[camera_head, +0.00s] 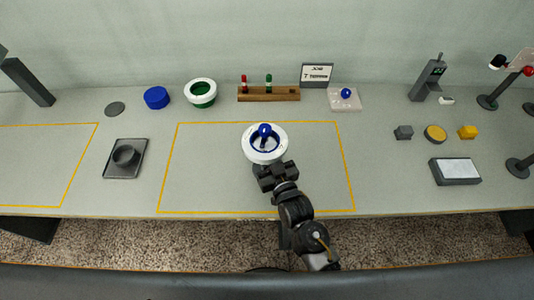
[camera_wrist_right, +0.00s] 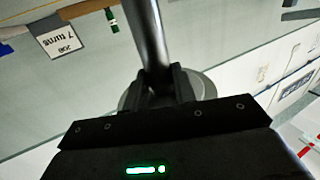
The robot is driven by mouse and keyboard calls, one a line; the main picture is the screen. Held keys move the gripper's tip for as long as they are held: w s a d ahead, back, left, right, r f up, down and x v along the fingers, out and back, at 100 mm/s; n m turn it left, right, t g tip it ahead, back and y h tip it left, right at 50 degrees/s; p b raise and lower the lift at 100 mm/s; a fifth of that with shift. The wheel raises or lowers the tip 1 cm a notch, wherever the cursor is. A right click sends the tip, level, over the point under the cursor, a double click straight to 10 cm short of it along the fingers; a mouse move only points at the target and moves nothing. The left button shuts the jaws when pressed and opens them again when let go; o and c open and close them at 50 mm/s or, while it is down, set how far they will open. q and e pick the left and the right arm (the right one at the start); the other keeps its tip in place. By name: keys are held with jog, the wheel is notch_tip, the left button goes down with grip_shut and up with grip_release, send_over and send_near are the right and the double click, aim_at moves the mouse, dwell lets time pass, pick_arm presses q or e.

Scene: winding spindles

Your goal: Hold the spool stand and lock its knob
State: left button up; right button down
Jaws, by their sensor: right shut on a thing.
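The spool stand stands inside the middle yellow outline, seen nearly from above. It carries a white spool with a blue inside (camera_head: 281,137) and a blue ball knob (camera_head: 264,130) on top. In the right wrist view, the stand's dark post (camera_wrist_right: 149,35) rises from a round grey base (camera_wrist_right: 203,88). My right gripper (camera_head: 264,166) comes in from the near side, below the spool. Its fingers (camera_wrist_right: 160,85) are shut on the post. The spool hides the fingertips and most of the stand in the head view. My left gripper is not in view.
A green-and-white spool (camera_head: 201,93), a blue cap (camera_head: 156,97) and a wooden rack (camera_head: 268,93) stand behind. A sign (camera_head: 317,74) reads 7 turns. A second blue knob (camera_head: 346,93) sits on a pale tray. A grey fixture (camera_head: 125,157) lies left. The outlined area around the stand is clear.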

jog(key=shift+f+b, duration=0.3)
jog(key=shift+f, duration=0.15)
dwell(0.3)
